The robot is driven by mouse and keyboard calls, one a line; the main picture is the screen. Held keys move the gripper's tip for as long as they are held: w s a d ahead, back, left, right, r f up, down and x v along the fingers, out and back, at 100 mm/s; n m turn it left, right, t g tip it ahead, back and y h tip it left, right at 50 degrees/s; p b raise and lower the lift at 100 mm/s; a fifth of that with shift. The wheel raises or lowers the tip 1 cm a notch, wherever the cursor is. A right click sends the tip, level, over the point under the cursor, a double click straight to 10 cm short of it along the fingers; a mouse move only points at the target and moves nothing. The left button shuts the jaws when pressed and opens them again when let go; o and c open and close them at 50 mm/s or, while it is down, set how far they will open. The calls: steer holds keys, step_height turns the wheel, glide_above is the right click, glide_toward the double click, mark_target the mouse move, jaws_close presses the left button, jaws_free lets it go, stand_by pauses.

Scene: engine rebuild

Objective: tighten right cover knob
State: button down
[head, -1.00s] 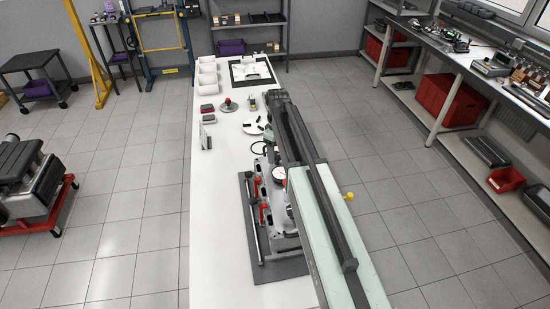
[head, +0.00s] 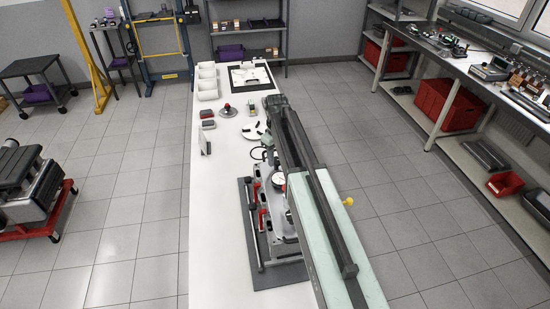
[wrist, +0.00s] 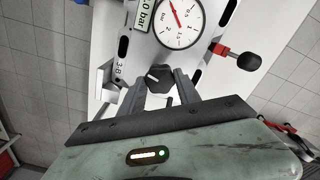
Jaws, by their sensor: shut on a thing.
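My gripper (wrist: 160,92) is shut on a small black knob (wrist: 158,74) on the light grey metal cover (wrist: 131,62) in the wrist view. One finger is at each side of the knob, and its top shows between them. A round white dial gauge (wrist: 180,22) with a red needle stands just beyond the knob, and a digital readout in bar (wrist: 145,14) is beside it. In the head view the gauge (head: 280,178) shows next to my arm. The gripper and the knob are hidden there behind my arm.
A red lever with a black ball end (wrist: 248,61) sticks out at the right in the wrist view. The unit stands on a dark mat (head: 247,210) on the white bench (head: 214,200). White bins (head: 207,82) and small parts lie farther back.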

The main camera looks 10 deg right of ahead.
steer(key=m, duration=0.4)
steer(key=shift+m, duration=0.3)
steer(key=m, duration=0.3)
steer(key=shift+m, duration=0.3)
steer(key=m, duration=0.4)
steer(key=shift+m, duration=0.3)
steer(key=m, duration=0.3)
steer(key=shift+m, duration=0.3)
steer(key=m, duration=1.2)
steer(key=shift+m, duration=2.3)
